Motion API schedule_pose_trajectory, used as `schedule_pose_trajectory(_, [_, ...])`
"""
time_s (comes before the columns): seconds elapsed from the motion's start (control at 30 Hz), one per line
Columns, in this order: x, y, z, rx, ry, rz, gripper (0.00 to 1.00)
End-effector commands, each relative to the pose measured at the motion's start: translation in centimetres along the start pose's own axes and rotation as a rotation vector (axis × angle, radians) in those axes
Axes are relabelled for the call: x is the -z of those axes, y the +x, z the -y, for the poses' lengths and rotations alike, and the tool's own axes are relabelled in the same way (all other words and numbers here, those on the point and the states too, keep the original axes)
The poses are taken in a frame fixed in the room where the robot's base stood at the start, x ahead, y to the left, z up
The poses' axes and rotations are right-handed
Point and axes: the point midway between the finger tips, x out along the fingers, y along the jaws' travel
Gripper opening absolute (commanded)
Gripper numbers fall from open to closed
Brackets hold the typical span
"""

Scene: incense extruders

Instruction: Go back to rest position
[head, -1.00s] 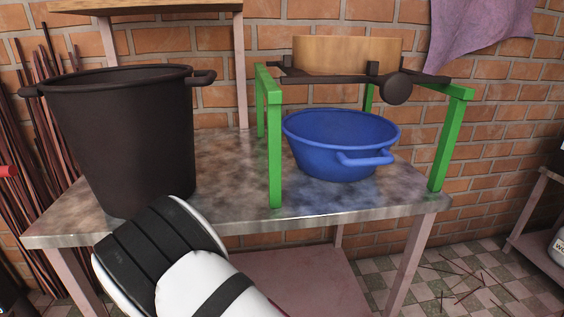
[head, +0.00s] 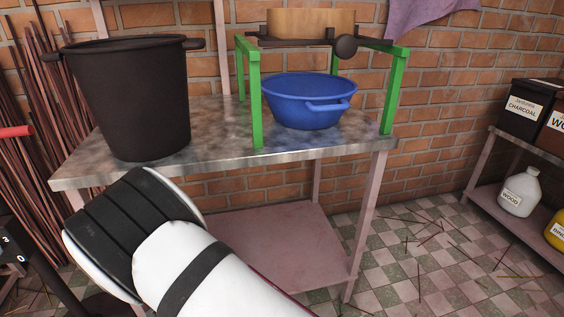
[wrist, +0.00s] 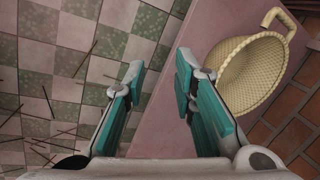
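My gripper (wrist: 160,95) is open and empty in the wrist view, its two teal-padded fingers spread apart. It points down over the pink lower shelf and the checkered floor. In the head view my white and black arm reaches across the lower left, in front of the table; the gripper itself is hidden there.
A metal table (head: 205,158) bears a black pot (head: 130,105), a green stand (head: 255,100) and a blue basin (head: 308,103). A yellow woven basket (wrist: 255,75) is on the pink shelf (wrist: 160,120). A shelf with containers (head: 518,192) stands right. Sticks litter the floor.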

Motion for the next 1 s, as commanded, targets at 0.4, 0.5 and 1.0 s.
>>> schedule_pose_trajectory(0.4, [1.8, -5.8, 2.5, -0.002, -0.039, 0.075, 0.25])
schedule_pose_trajectory(0.5, [2.5, -8.1, 3.1, -0.001, -0.058, 0.103, 0.25])
schedule_pose_trajectory(1.0, [10.4, -29.3, 2.4, 0.034, -0.305, 0.281, 0.25])
